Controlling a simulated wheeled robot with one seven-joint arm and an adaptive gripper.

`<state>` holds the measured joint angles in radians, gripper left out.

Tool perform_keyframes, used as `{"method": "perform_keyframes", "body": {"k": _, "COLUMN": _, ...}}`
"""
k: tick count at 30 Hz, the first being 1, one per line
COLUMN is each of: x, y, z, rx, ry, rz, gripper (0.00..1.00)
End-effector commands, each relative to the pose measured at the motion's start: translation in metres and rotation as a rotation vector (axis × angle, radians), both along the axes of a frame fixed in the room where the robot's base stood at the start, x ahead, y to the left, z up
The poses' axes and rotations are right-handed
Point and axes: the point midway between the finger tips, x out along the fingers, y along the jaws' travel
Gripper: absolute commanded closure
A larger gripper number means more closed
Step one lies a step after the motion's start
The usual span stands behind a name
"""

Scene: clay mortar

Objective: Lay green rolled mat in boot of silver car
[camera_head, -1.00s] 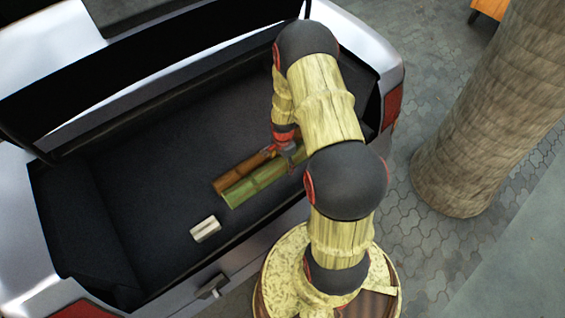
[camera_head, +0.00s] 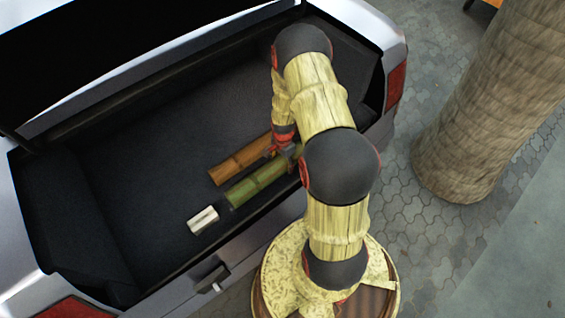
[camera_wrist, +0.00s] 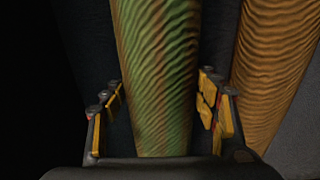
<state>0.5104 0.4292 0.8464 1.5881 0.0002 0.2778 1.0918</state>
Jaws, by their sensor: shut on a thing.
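The green rolled mat (camera_head: 255,183) is a ridged green roll inside the open boot of the silver car (camera_head: 245,258), low over or on the dark boot floor (camera_head: 150,190); I cannot tell which. In the wrist view the green mat (camera_wrist: 158,80) runs between both fingers. My gripper (camera_head: 284,150) is shut on it near its right part, and my arm hides its right end.
A brown roll (camera_head: 238,160) lies alongside the green mat, with a narrow gap between them. A small white block (camera_head: 203,220) lies by the mat's left end. The boot's left side is clear. A tree trunk (camera_head: 480,110) stands on the paving at right.

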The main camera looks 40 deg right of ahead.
Motion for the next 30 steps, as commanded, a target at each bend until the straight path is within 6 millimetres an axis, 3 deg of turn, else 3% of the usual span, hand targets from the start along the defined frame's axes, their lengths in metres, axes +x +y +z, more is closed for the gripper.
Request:
{"method": "perform_keyframes", "body": {"k": 11, "x": 0.0009, "y": -0.0009, "z": -0.0027, "rx": -0.001, "ry": -0.002, "rz": 0.000, "gripper": 0.86}}
{"method": "perform_keyframes", "body": {"k": 12, "x": 0.0009, "y": -0.0009, "z": -0.0027, "rx": -0.001, "ry": -0.002, "rz": 0.000, "gripper": 0.39}}
{"method": "perform_keyframes", "body": {"k": 23, "x": 0.0003, "y": -0.0005, "z": -0.0032, "rx": 0.000, "ry": 0.000, "rz": 0.000, "gripper": 0.19}}
{"method": "perform_keyframes", "body": {"k": 30, "x": -0.0007, "y": 0.0000, "z": -0.0039, "rx": 0.001, "ry": 0.001, "rz": 0.000, "gripper": 0.19}}
